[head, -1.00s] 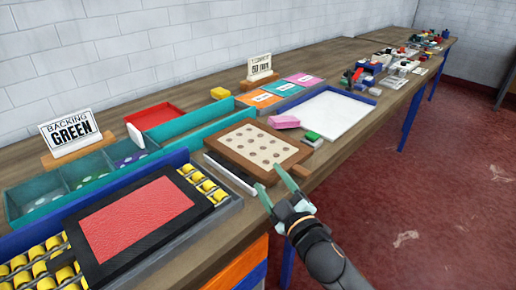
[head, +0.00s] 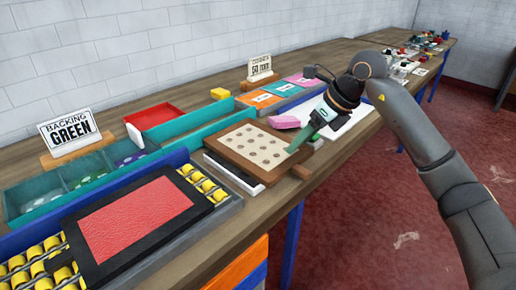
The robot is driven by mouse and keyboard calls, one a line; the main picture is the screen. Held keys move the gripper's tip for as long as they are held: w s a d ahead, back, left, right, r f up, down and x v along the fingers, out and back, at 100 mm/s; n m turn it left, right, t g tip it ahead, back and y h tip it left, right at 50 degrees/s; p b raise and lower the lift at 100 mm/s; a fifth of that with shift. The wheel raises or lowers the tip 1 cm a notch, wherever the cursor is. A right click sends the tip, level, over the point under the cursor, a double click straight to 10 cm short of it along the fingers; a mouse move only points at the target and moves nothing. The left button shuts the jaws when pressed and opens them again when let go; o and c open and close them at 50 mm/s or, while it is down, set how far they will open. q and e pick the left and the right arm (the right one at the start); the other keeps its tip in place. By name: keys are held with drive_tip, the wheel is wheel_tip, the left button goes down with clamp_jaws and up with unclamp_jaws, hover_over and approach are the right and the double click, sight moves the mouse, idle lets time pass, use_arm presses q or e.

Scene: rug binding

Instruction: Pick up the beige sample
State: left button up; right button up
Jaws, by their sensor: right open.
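The beige sample (head: 258,146) is a flat piece with several dark round spots, set within a brown wooden frame (head: 222,152) that has a handle at its near right corner. My right gripper (head: 293,149) comes down from the upper right, its teal fingers pointing at the right part of the frame. The jaws are open and hold nothing that I can see. The fingertips overlap the frame's right side, and I cannot tell if they touch it. My left gripper is not in view.
A red sheet (head: 136,217) lies on a black board between yellow rollers at the front left. A pink block (head: 284,122) sits behind the frame. A "BACKING GREEN" sign (head: 70,133) stands above divided teal bins. A red tray (head: 155,116) is farther back.

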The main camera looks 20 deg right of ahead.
drive_tip(key=h, duration=0.2)
approach(299, 168)
drive_tip(key=shift+w+a+f+m+g, duration=0.1)
drive_tip(key=shift+w+f+m+g, duration=0.35)
drive_tip(key=shift+w+f, duration=0.4)
drive_tip(key=shift+s+x, duration=0.15)
drive_tip(key=shift+x, duration=1.35)
drive_tip(key=shift+s+x, duration=0.15)
drive_tip(key=shift+x, duration=1.4)
drive_tip(key=shift+c, duration=0.3)
clamp_jaws()
